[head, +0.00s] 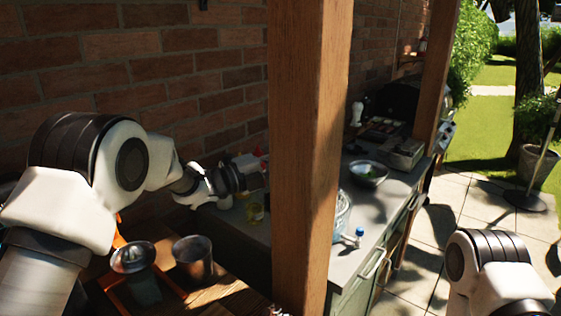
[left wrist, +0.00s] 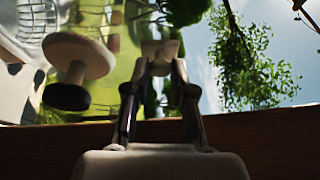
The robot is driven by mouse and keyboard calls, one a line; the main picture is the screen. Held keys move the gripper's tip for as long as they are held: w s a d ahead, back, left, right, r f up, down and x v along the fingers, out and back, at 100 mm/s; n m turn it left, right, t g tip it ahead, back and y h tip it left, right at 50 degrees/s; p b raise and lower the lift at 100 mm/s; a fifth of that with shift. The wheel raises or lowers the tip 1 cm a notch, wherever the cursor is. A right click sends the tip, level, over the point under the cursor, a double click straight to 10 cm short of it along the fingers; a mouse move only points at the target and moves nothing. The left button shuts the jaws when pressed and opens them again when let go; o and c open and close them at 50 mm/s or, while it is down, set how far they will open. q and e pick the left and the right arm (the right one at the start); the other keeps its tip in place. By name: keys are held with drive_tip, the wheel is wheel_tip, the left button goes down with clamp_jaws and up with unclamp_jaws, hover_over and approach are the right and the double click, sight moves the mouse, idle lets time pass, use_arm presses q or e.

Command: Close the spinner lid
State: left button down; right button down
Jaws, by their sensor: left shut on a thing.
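My left gripper (head: 250,172) reaches over the counter, its tips close to the left edge of the wooden post. In the left wrist view its dark fingers (left wrist: 160,75) are closed on a small pale piece (left wrist: 160,50); I cannot tell what it belongs to. A clear, pale blue ribbed vessel (head: 342,213), possibly the spinner, stands on the counter, mostly hidden by the post. I cannot make out its lid. A pale ribbed thing (left wrist: 22,28) fills the upper left corner of the left wrist view. My right gripper is out of view.
The thick wooden post (head: 308,150) blocks the middle. A metal bowl (head: 368,174) and a small blue-white item (head: 358,237) are on the grey counter (head: 380,207). A metal pot (head: 193,260) stands at the front left.

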use_arm(q)
drive_tip(key=w+d+p, duration=0.1)
drive_tip(key=p, duration=0.1)
drive_tip(key=w+d+r+g+y+p, duration=0.1)
drive_tip(key=p, duration=0.1)
drive_tip(key=w+d+r+n+y+p, duration=0.1)
drive_tip(key=w+p, duration=0.1)
drive_tip(key=p, duration=0.1)
drive_tip(key=shift+w+r+g, duration=0.1)
drive_tip(key=shift+r+g, duration=0.1)
drive_tip(key=shift+g, duration=0.1)
drive_tip(key=w+p, duration=0.1)
drive_tip(key=p, duration=0.1)
drive_tip(key=w+d+f+g+y+p, duration=0.1)
drive_tip(key=p, duration=0.1)
drive_tip(key=w+d+y+p, duration=0.1)
drive_tip(key=p, duration=0.2)
drive_tip(key=shift+w+f+n+g, duration=0.2)
drive_tip(key=shift+f+n+g, duration=0.1)
drive_tip(key=shift+n, duration=0.1)
drive_tip(key=c, duration=1)
unclamp_jaws()
drive_tip(key=shift+d, duration=0.1)
drive_tip(key=shift+r, duration=0.1)
drive_tip(key=v, duration=1.2)
